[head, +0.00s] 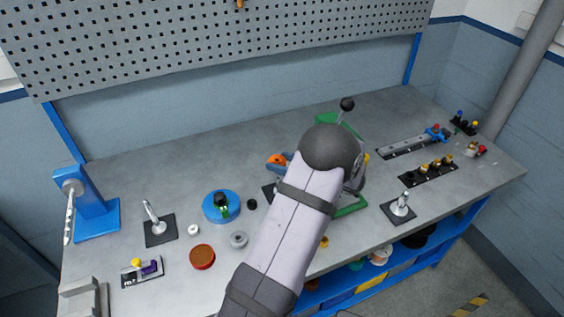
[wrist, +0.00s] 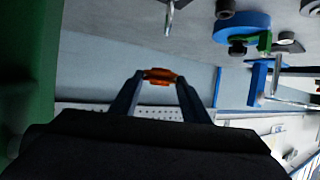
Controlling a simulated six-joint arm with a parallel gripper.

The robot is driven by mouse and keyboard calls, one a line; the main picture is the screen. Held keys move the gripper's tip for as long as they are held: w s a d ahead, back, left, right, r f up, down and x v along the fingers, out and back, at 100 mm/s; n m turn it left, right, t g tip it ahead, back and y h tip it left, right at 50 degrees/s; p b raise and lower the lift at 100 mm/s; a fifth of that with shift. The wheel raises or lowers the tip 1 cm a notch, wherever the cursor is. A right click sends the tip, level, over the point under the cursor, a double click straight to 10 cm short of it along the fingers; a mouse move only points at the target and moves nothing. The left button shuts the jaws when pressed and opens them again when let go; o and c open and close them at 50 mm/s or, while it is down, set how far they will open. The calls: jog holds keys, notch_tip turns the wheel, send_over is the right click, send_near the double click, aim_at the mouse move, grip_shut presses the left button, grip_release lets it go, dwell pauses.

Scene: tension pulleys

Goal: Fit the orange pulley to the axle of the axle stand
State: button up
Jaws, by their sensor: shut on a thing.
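My gripper (wrist: 160,88) is shut on the orange pulley (wrist: 160,75), which sits between the fingertips in the wrist view. In the head view the orange pulley (head: 277,160) shows just left of my arm's dark wrist, above the table; the arm hides part of the gripper. A blue stand (head: 97,210) with a grey axle (head: 69,217) pointing towards the front is at the table's left end, well apart from the pulley. It appears to be the axle stand. It also seems to show in the wrist view as a blue upright (wrist: 257,84) at the right.
A blue disc (head: 222,206) with a black and green part lies between pulley and blue stand. Plates with metal posts (head: 153,219) (head: 400,205) stand left and right. A brown-topped disc (head: 202,257) lies in front. A green frame (head: 350,206) is partly behind my arm.

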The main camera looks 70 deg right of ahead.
jog(key=shift+f+b, duration=1.75)
jog(key=shift+f, duration=0.35)
jog(key=shift+f, duration=0.2)
jog(key=shift+p, duration=0.65)
jog(key=shift+f, duration=0.2)
dwell(0.3)
jog(key=shift+f+b, duration=0.75)
jog(key=shift+f, duration=0.55)
jog(key=shift+f, duration=0.25)
dwell(0.8)
jog(key=shift+f+b, duration=0.5)
jog(key=shift+f, duration=0.5)
jog(key=shift+f, duration=0.5)
dwell(0.6)
